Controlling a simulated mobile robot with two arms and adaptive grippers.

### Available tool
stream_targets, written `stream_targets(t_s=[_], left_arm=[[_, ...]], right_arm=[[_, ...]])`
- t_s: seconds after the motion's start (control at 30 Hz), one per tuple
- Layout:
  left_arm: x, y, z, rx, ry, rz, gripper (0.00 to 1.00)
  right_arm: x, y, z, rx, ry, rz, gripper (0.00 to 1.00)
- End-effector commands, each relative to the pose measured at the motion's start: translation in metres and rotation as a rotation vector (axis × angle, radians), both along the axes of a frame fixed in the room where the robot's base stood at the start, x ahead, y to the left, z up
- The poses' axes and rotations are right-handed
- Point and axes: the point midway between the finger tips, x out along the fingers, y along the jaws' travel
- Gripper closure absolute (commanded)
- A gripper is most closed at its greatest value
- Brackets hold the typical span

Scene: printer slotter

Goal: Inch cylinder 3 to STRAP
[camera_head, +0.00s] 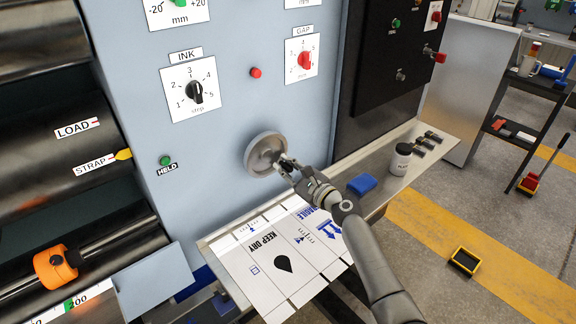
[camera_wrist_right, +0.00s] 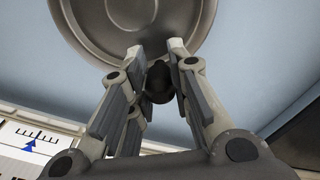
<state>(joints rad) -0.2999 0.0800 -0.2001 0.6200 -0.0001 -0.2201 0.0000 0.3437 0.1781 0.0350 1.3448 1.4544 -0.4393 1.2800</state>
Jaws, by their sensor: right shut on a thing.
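A dark cylinder (camera_head: 40,150) at the left carries a LOAD label (camera_head: 77,128) and, below it, a STRAP label (camera_head: 95,164). A yellow pointer (camera_head: 124,155) sits at the right end of the STRAP label, close to its red mark. A grey handwheel (camera_head: 262,148) stands out from the blue-grey panel. My right gripper (camera_head: 287,164) is at the wheel's lower right, shut on its black handle knob. In the right wrist view the fingers close around the knob (camera_wrist_right: 158,82), below the wheel rim (camera_wrist_right: 138,47). My left gripper is not in view.
A green HELD lamp (camera_head: 165,160) and a red button (camera_head: 255,72) are on the panel. Printed sheets (camera_head: 275,262) lie below the wheel. A blue block (camera_head: 362,184) and a jar (camera_head: 400,160) stand on the shelf. An orange collar (camera_head: 56,263) is on the lower shaft.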

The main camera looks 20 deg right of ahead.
Motion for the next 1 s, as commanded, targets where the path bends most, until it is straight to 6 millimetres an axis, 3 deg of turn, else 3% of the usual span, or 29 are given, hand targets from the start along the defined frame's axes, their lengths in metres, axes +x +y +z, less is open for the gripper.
stream_targets(t_s=[0.37,0.4,0.57,1.0], left_arm=[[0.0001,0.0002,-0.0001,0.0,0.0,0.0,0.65],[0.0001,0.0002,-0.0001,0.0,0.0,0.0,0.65],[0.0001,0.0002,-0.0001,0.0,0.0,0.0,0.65],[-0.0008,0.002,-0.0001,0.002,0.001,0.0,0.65]], right_arm=[[-0.0011,0.0018,-0.0036,0.001,0.007,0.004,1.0],[-0.0011,0.0018,-0.0036,0.001,0.007,0.004,0.78],[-0.0008,0.0012,-0.0026,0.001,0.005,0.003,0.57],[-0.0075,-0.0027,-0.0018,0.001,0.003,0.0,0.57]])
